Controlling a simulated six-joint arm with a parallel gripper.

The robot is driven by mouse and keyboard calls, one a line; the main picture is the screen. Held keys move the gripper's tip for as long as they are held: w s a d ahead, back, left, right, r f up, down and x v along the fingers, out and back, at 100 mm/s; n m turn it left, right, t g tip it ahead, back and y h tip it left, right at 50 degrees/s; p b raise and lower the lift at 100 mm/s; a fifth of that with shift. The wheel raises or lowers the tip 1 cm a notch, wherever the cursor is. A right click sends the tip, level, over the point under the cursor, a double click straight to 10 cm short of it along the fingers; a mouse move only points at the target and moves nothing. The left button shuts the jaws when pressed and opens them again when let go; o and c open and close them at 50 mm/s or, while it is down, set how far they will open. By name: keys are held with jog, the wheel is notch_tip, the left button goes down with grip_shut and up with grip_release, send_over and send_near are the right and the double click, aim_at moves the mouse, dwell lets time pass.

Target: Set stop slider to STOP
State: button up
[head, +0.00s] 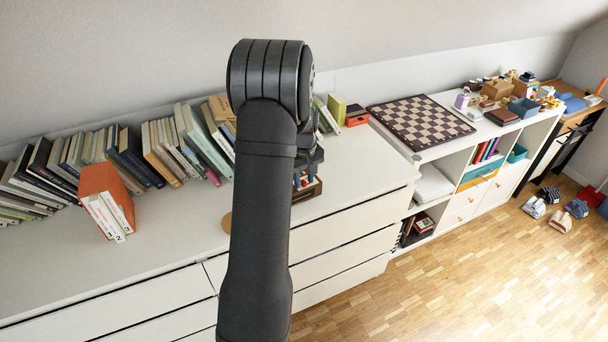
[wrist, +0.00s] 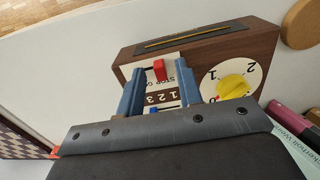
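A brown wooden box (wrist: 262,45) with a pale front panel lies below my gripper in the wrist view. Its red slider (wrist: 159,70) sits in a short dark slot beside small STOP and GO lettering. The slot shows to the left of the slider; which word it stands at is too small to tell surely. My gripper (wrist: 161,68) has two blue fingers, spread apart, one on each side of the red slider with gaps between. In the head view the box (head: 312,190) is mostly hidden behind my arm.
The panel also has a row of numbers, a partly hidden blue part (wrist: 154,110) and a yellow dial (wrist: 233,87). A round wooden disc (wrist: 302,24) and books (wrist: 297,127) are nearby. A chessboard (head: 420,121) lies on the right shelf. The white dresser top (head: 165,245) has free room.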

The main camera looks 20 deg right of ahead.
notch_tip(320, 180, up, 18)
jog(key=shift+f, duration=0.25)
jog(key=shift+f, duration=0.1)
notch_tip(320, 180, down, 18)
jog(key=shift+r, duration=0.25)
jog(key=shift+d+r, duration=0.1)
jog(key=shift+d, duration=0.35)
dwell(0.3)
